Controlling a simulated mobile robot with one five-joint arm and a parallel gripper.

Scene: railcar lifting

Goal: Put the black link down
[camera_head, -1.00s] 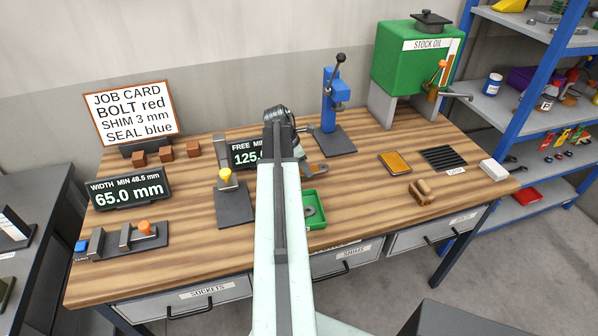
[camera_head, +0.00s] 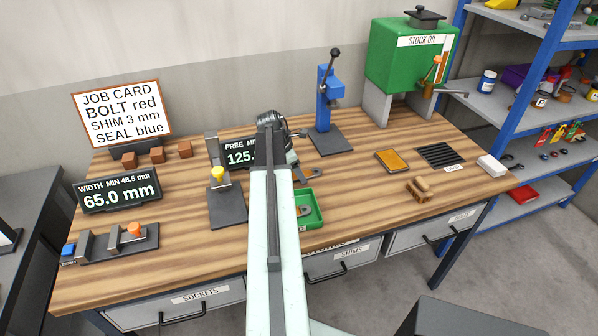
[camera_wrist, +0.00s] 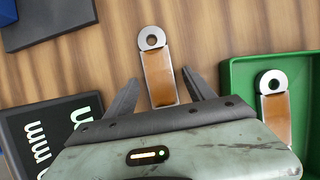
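In the wrist view, a link (camera_wrist: 161,80) with a pale grey ring end and an orange-brown body lies between my fingers. Wood shows through its hole. My gripper (camera_wrist: 160,84) is open, with a gap on each side of that link. A similar link (camera_wrist: 273,108), with a ring end around a dark hole, lies in the green tray (camera_wrist: 237,85) to the right. Neither link looks plainly black, so I cannot tell by colour which is the black one. In the head view, my arm hides most of my gripper and the bench just around it.
The FREE display (camera_head: 236,153) stands close to my gripper, partly hidden. A dark fixture with a yellow knob (camera_head: 218,174) is to the left. The blue press (camera_head: 328,100) stands behind. Wood is clear between the tray and the orange pad (camera_head: 394,162).

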